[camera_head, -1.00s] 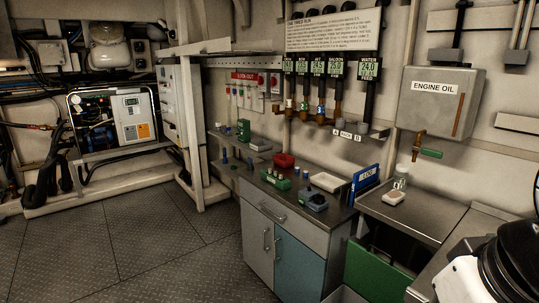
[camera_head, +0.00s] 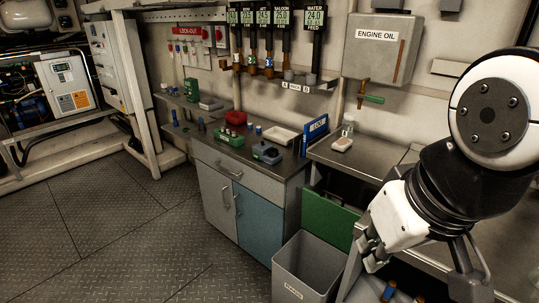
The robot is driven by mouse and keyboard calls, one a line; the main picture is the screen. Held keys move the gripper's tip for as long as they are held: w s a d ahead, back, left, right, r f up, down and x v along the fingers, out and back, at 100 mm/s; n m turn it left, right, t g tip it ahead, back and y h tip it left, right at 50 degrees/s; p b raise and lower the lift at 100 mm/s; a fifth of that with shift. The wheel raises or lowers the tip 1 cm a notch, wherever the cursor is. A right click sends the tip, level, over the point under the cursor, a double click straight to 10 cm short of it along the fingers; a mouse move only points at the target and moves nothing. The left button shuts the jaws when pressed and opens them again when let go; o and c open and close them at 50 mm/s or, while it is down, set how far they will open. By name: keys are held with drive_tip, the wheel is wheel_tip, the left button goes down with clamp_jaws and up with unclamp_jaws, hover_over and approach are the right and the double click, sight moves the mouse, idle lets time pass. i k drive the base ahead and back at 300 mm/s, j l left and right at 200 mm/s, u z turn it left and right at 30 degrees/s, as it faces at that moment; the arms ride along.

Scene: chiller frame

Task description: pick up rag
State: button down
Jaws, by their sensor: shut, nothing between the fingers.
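A small pale folded item (camera_head: 342,144), which may be the rag, lies on the metal counter beside the clear jar; its cloth texture is too small to make out. My gripper (camera_head: 372,252) is at the lower right, below the counter's front edge and right of the grey bin. It is shut and empty, well apart from the pale item. My arm covers part of the right side of the counter.
The open grey bin (camera_head: 303,262) stands on the floor by the green panel (camera_head: 328,222). A clear jar (camera_head: 348,124), a blue log book (camera_head: 315,132) and a white tray (camera_head: 281,135) are on the worktops. The floor at left is clear.

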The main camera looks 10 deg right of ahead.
sight(341, 145)
drive_tip(key=i+j+z, duration=0.1)
drive_tip(key=z, duration=0.65)
drive_tip(key=i+j+z, duration=0.45)
drive_tip(key=j, duration=0.3)
drive_tip(key=j+z, duration=0.25)
drive_tip(key=i+j+z, duration=0.1)
drive_tip(key=j+z, duration=0.15)
drive_tip(key=j, duration=0.3)
drive_tip(key=i+j, duration=0.1)
drive_tip(key=j, duration=1)
drive_tip(key=i+j, duration=0.15)
drive_tip(key=j, duration=0.4)
